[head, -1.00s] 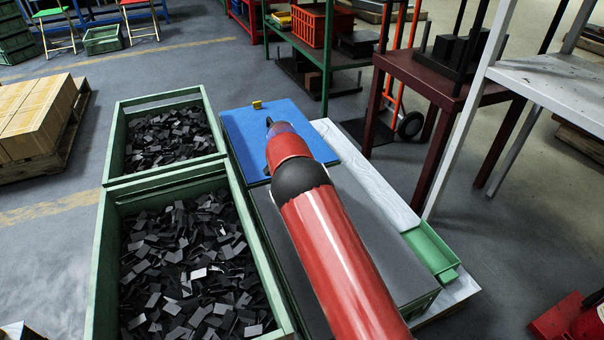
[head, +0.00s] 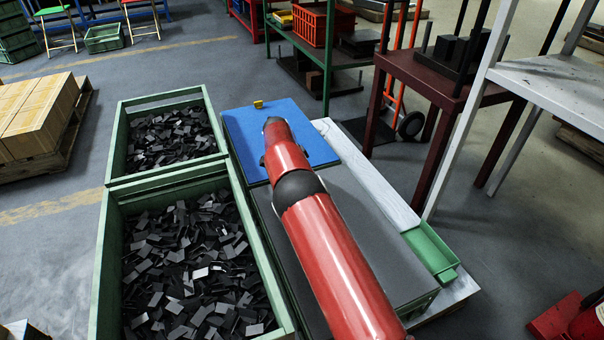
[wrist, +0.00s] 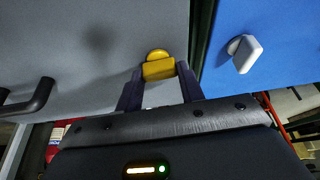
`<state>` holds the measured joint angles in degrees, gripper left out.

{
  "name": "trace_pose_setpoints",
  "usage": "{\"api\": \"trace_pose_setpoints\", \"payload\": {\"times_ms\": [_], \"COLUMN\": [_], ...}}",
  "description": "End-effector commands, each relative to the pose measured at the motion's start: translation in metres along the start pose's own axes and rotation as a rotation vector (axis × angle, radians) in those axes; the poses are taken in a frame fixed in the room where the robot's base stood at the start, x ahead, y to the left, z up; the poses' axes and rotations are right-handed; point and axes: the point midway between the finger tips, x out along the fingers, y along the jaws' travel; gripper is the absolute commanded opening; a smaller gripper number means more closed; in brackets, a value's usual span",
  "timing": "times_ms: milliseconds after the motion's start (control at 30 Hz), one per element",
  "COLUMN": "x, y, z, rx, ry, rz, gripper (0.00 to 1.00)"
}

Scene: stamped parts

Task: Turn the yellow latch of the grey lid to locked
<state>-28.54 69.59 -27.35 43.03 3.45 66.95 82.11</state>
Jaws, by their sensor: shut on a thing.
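The yellow latch (wrist: 158,68) shows in the wrist view, a rounded hub with a block-shaped grip, on the grey lid (wrist: 90,45). My gripper (wrist: 160,78) has its two dark fingers on either side of the latch's grip and is shut on it. Light shows between the fingers below the grip. In the head view the grey lid (head: 375,255) is the dark top beside the large bin. My red arm hides the gripper and this latch there. Whether the latch is at its locked position cannot be told.
A blue lid (wrist: 285,55) with a pale latch (wrist: 244,54) lies right of the grey lid in the wrist view. A black handle (wrist: 30,106) is at left. In the head view, green bins of dark parts (head: 100,270) stand left of my arm.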

Motion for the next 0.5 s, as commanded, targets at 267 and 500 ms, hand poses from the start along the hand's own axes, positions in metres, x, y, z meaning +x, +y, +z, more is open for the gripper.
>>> {"api": "trace_pose_setpoints", "payload": {"times_ms": [267, 500], "x": [0.0004, 0.0003], "y": [0.0002, 0.0001], "z": [-0.0003, -0.0001], "rx": [0.0, -0.001], "ry": [0.0, 0.0], "rz": [0.0, 0.0], "gripper": [0.51, 0.6]}}
